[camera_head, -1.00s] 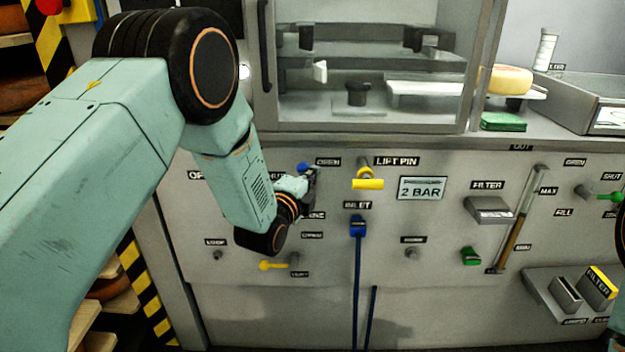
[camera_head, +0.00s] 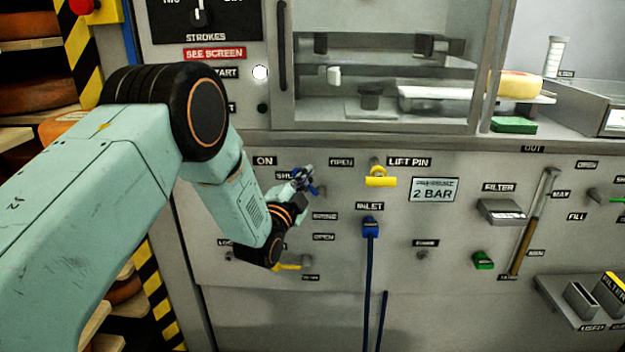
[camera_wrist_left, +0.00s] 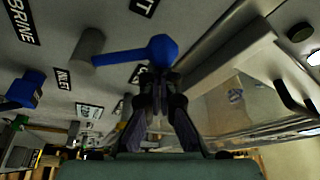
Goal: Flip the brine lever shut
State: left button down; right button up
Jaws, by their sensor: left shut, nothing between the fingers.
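The brine lever (camera_wrist_left: 125,55) is blue with a round knob and swings on a grey hub (camera_wrist_left: 90,45) beside a BRINE label (camera_wrist_left: 22,22). In the head view the left gripper (camera_head: 304,176) is at the panel by the SHUT label and hides most of the lever, with a little blue (camera_head: 313,189) showing.
A yellow lift-pin handle (camera_head: 380,178) and a blue inlet fitting (camera_head: 370,228) with a hose are right of the gripper. A yellow lever (camera_head: 288,267) sits below my wrist. A glazed chamber (camera_head: 375,70) stands above the panel.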

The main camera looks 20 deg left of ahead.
pick_arm(q)
jog(key=s+a+f+n+t+y+b, duration=0.1)
jog(key=a+f+n+y+b, duration=0.3)
jog(key=n, duration=0.7)
jog(key=shift+s+a+f+n+t+y+b, duration=0.2)
jog(key=shift+a+f+n+t+y+b, duration=0.15)
jog(key=shift+f, duration=0.45)
pick_arm(e)
jog(key=shift+w+f, duration=0.1)
jog(key=shift+f, duration=2.45)
pick_arm(q)
jog(key=shift+d+f, duration=0.1)
notch_tip(320, 180, up, 5)
jog(key=p, duration=0.3)
jog(key=d+f+p+v, duration=0.1)
jog(key=v, duration=0.9)
jog(key=shift+p, duration=0.35)
pick_arm(e)
jog(key=r, duration=0.3)
jog(key=s+r, duration=0.1)
jog(key=shift+s+d+r, duration=0.1)
jog(key=shift+d+r, duration=0.3)
